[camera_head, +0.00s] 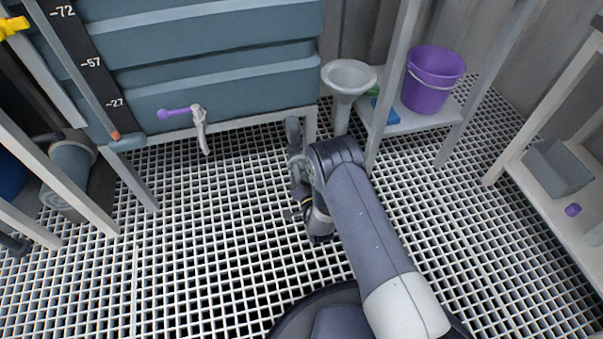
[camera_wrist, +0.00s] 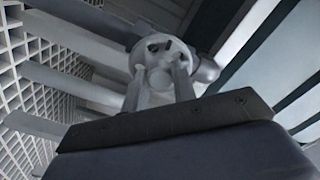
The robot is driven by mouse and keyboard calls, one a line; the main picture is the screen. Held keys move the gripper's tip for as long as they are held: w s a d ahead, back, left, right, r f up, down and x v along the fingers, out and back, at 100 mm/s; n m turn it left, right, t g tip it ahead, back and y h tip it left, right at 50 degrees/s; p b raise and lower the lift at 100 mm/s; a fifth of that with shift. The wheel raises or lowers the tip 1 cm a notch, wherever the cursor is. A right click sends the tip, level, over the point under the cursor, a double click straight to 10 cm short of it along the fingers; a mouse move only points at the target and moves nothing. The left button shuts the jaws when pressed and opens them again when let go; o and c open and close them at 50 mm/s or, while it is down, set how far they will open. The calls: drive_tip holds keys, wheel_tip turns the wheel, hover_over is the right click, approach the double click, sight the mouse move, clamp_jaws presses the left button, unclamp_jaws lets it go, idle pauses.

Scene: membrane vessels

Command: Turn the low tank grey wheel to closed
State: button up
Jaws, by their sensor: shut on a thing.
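The grey wheel (camera_wrist: 158,46) is a small pale round handwheel with openings between its spokes, near the top middle of the wrist view. It sits in front of a rounded grey fitting (camera_wrist: 208,70). My gripper (camera_wrist: 160,68) has its two fingers reaching up to the wheel, and it is shut on it. The large blue-grey tank (camera_head: 220,75) stands at the back in the head view. My arm is bent down beside its lower right end. I cannot make out the wheel in the head view, and the wheel's turn position is unclear.
A grey bin (camera_head: 557,167) is on the right shelf. The grating floor (camera_head: 215,250) left of my arm is clear.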

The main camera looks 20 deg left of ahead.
drive_tip(key=shift+m, duration=0.9)
drive_tip(key=o, duration=1)
drive_tip(key=shift+s, duration=0.15)
